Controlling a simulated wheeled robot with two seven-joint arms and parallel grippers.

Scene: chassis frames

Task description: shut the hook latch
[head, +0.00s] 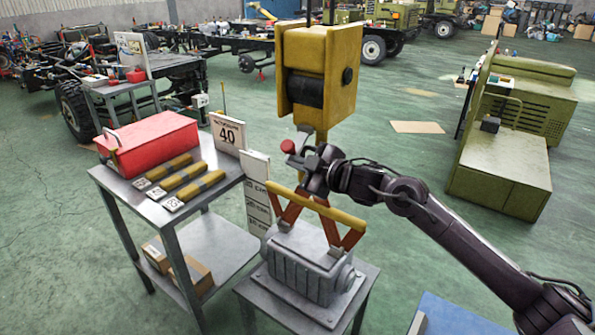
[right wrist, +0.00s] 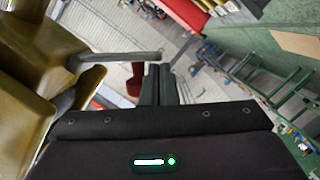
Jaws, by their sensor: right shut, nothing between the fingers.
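The yellow hook block (head: 318,75) hangs at top centre; in the right wrist view a large yellow body (right wrist: 40,60) fills the left side. A red knob (head: 288,146) with a grey lever, apparently the latch's, sits below the block. In the right wrist view the grey lever (right wrist: 120,57) runs across, with the red knob (right wrist: 137,78) at its end. My right gripper (head: 298,161) is shut and empty, close beside the knob; its fingers (right wrist: 160,83) show just right of it. I cannot tell if they touch. The hook's lower part is mostly hidden behind my gripper. My left gripper is out of view.
Below, an orange and yellow lifting frame (head: 314,205) stands on a grey gearbox casting (head: 305,262) on a metal stand. Left is a metal table (head: 150,212) with a red toolbox (head: 148,143), several yellow-black bars and a "40" sign (head: 229,134).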

